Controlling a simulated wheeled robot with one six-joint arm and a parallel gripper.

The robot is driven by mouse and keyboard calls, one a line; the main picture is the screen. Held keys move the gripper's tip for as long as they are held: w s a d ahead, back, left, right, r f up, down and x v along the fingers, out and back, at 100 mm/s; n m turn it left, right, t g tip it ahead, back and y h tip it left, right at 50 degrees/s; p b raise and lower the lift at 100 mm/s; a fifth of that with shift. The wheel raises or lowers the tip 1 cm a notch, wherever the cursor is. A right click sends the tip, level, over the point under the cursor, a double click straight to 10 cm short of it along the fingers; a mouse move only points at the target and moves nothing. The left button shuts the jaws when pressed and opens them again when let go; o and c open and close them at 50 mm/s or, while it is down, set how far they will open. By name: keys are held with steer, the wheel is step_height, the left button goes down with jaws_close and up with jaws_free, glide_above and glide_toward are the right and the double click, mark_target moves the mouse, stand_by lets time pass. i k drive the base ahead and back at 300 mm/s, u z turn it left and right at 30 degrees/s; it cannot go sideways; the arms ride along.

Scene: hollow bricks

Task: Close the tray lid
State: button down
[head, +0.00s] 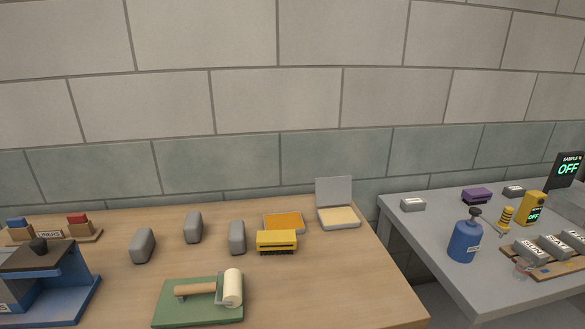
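The tray (339,223) stands at the back right of the wooden table, near its right edge. It is a shallow pale box with a flat yellowish filling. Its grey lid (334,191) stands upright along the back edge, so the tray is open. My gripper is not in view, and nothing touches the tray or the lid.
A yellow brush-like block (276,241) and an orange pad (284,222) lie left of the tray. A roller (232,288) rests on a green board (180,313) in front. Several grey blocks (237,237) stand further left. A gap separates the wooden table (340,290) from the grey table (440,235).

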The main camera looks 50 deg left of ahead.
mark_target(330, 191)
steer(key=u, duration=1.05)
steer(key=i, duration=0.85)
steer(key=u, duration=0.95)
